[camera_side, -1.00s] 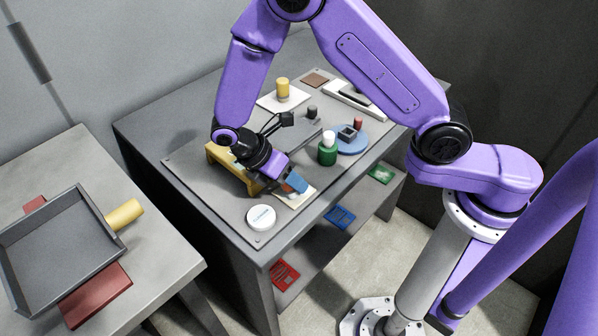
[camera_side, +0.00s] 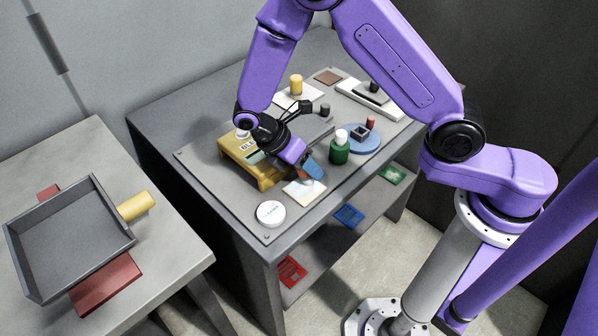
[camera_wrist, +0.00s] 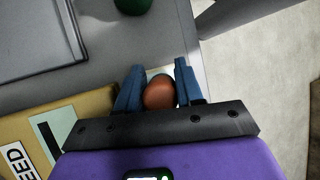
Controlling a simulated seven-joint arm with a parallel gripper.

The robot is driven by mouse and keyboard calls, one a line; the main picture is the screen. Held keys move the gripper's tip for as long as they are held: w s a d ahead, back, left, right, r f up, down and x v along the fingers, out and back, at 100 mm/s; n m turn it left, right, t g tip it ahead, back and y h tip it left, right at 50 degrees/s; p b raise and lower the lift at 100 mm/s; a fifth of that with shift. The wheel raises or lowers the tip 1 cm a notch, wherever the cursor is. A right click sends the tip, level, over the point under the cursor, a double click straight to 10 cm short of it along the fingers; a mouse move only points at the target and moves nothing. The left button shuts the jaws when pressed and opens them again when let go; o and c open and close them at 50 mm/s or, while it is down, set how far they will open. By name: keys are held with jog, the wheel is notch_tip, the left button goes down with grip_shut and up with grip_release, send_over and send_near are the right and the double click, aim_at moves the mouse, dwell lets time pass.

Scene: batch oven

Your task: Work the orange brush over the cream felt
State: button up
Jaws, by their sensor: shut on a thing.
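The cream felt (camera_side: 304,193) lies flat near the front edge of the grey worktop. My gripper (camera_side: 313,171) is low above its far edge. The blue fingers are shut on the orange brush (camera_side: 302,174), of which only a small orange part shows in the side view. In the wrist view the brush's rounded orange-brown end (camera_wrist: 159,92) sits between the fingers of my gripper (camera_wrist: 158,88). The brush's lower end is hidden, so I cannot tell whether it touches the felt.
A yellow box (camera_side: 265,176) with lettering stands left of my gripper. A white disc (camera_side: 271,213) lies in front of it. A green bottle (camera_side: 339,152) and a blue round plate (camera_side: 362,140) stand to the right. A dark pan (camera_side: 70,240) is on the left table.

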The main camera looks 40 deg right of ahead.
jog(key=shift+d, duration=1.6)
notch_tip(320, 180, up, 8)
